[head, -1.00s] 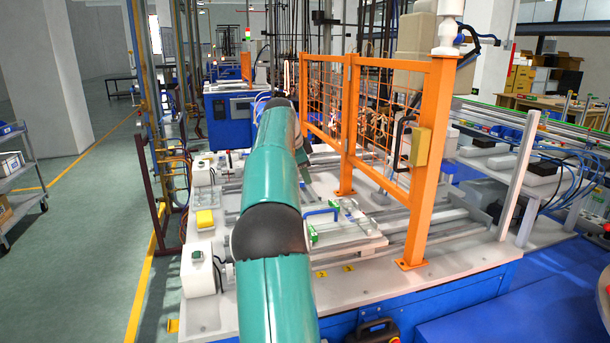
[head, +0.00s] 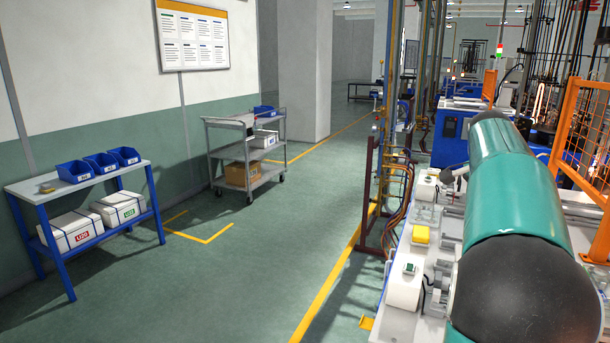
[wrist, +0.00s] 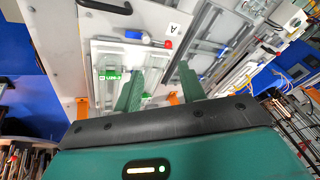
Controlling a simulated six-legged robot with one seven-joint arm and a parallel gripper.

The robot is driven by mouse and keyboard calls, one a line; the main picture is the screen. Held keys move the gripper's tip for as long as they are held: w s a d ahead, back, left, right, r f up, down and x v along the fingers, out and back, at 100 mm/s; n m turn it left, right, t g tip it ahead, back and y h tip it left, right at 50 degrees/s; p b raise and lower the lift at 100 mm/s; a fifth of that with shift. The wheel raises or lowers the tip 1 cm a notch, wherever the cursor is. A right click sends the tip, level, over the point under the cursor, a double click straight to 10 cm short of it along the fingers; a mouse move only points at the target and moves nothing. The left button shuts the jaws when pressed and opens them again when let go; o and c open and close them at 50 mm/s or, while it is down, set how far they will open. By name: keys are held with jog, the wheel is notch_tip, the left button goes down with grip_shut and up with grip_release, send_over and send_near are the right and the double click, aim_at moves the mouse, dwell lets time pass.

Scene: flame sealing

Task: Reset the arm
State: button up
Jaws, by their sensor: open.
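My gripper (wrist: 158,88) shows in the wrist view with its two green fingers spread apart and nothing between them. Beyond the fingers lies the white machine top with a light fixture plate (wrist: 97,52) that carries clear glass parts and a green label. I cannot tell how far the fingertips are from it. In the head view my teal arm stretches over the machine at the right, and my gripper is hidden behind the arm there.
The blue-and-white machine (head: 398,335) stands at the right, with an orange mesh fence (head: 585,125) beyond my arm. A blue-legged table (head: 38,196) and a grey cart (head: 215,155) stand along the left wall. The floor (head: 260,250) between them is clear.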

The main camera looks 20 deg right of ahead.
jog(key=s+a+f+n+t+y, duration=0.1)
jog(key=a+n, duration=0.5)
jog(key=a, duration=0.9)
jog(key=s+a+f+n+t+y, duration=0.2)
jog(key=a+n, duration=0.3)
jog(key=a, duration=1)
jog(key=s+a+f+n, duration=0.5)
jog(key=a, duration=0.2)
jog(key=s+a+f+n+y, duration=0.1)
jog(key=s+a+f+n, duration=0.3)
jog(key=a, duration=0.4)
jog(key=s+f, duration=0.1)
jog(key=s, duration=0.1)
jog(key=shift+s+a+f+n+t+y, duration=0.3)
jog(key=shift+n, duration=0.1)
jog(key=shift+c, duration=0.4)
jog(key=shift+d, duration=0.15)
